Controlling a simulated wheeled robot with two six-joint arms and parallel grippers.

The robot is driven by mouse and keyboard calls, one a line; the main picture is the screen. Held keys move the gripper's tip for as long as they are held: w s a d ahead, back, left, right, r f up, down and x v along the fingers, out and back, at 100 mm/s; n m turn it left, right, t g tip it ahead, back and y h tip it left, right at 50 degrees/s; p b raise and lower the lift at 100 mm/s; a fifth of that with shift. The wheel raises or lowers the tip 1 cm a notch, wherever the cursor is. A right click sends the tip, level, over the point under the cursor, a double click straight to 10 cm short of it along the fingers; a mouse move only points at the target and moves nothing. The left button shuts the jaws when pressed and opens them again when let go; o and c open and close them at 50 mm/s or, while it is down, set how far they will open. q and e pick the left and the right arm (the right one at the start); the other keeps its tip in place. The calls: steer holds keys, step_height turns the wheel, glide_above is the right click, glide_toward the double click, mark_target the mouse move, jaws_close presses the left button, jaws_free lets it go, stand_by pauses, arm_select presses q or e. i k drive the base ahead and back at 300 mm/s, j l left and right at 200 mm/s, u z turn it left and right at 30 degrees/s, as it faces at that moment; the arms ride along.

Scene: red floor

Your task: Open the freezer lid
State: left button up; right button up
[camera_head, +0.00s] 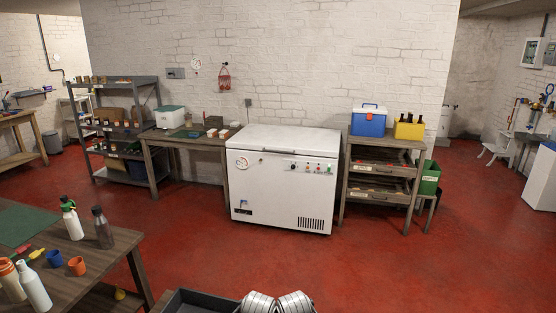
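The white chest freezer (262,191) stands against the far wall, in the middle of the head view. Its lid (287,137) lies flat and closed on the body. A dark handle or latch shows at the lid's front edge, near the middle. The front carries a round dial at the left, several small coloured knobs or lights at the upper right and a vent at the lower right. No gripper can be made out in the head view, and no arm reaches the freezer.
Red floor is open before the freezer. A wooden table (171,144) adjoins its left side; a wooden shelf unit (378,182) with a blue cooler (369,121) stands close on its right. A table (90,252) with bottles is near left; a dark tray (190,300) is at the bottom.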

mark_target(299, 141)
steer(key=i+l, duration=0.1)
steer(key=l, duration=0.45)
steer(key=i+l, duration=0.1)
steer(key=l, duration=0.4)
steer(key=i+l, duration=0.95)
steer(key=i, duration=0.4)
steer(key=i+l, duration=0.15)
steer(key=i, duration=0.45)
steer(key=i+l, duration=0.2)
steer(key=i, duration=0.35)
steer(key=i+j, duration=0.2)
steer(key=i, duration=0.25)
steer(key=i+j+u, duration=0.1)
steer(key=i, duration=0.35)
steer(key=i+j, duration=0.2)
steer(key=j, duration=0.15)
steer(key=i+j, duration=0.15)
steer(key=j, duration=0.25)
steer(key=i+j, duration=0.2)
steer(key=j, duration=0.15)
